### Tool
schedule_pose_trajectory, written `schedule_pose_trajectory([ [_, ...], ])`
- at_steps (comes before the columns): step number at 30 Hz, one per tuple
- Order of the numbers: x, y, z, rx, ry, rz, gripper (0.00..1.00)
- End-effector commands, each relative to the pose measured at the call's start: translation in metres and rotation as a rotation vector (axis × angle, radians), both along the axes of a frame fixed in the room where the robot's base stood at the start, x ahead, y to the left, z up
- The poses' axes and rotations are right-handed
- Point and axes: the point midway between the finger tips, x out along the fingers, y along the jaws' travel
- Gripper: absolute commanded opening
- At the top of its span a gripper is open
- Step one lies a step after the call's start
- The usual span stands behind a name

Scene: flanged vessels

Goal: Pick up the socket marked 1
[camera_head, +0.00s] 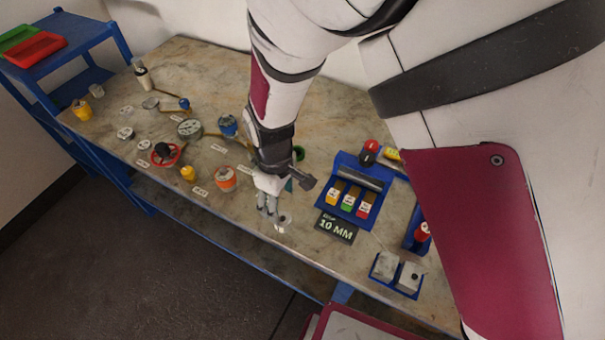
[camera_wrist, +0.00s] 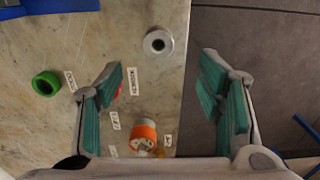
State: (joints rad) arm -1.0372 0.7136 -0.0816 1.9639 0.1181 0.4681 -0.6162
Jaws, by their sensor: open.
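A small grey metal socket (camera_head: 286,216) with a round hole stands near the table's front edge, with a small white tag before it in the head view. The wrist view shows this socket (camera_wrist: 158,41) from above, near the upper middle; I cannot read a number on it. My gripper (camera_head: 268,210) is open and points down above the table, just left of the socket in the head view. In the wrist view the fingers of my gripper (camera_wrist: 168,90) are spread with nothing between their tips, and the socket lies beyond them.
An orange and white vessel (camera_head: 225,178) and a green ring (camera_wrist: 45,84) stand nearby. A blue tray (camera_head: 340,160) with coloured blocks and a "10 MM" sign (camera_head: 336,227) are to the right. The table's edge runs close to the socket, with floor (camera_wrist: 250,50) beyond.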

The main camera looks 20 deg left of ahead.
Motion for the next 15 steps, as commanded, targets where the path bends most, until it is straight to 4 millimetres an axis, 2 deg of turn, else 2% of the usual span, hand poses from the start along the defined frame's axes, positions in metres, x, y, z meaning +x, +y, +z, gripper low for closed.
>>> schedule_pose_trajectory([
  [1,0.003,-0.001,-0.015,-0.004,0.002,0.002,0.61],
  [6,0.003,-0.001,-0.044,-0.003,0.001,0.001,0.61],
  [9,0.002,-0.001,-0.053,-0.002,0.001,0.0,0.61],
  [15,0.001,0.0,-0.06,-0.001,0.001,0.0,0.61],
])
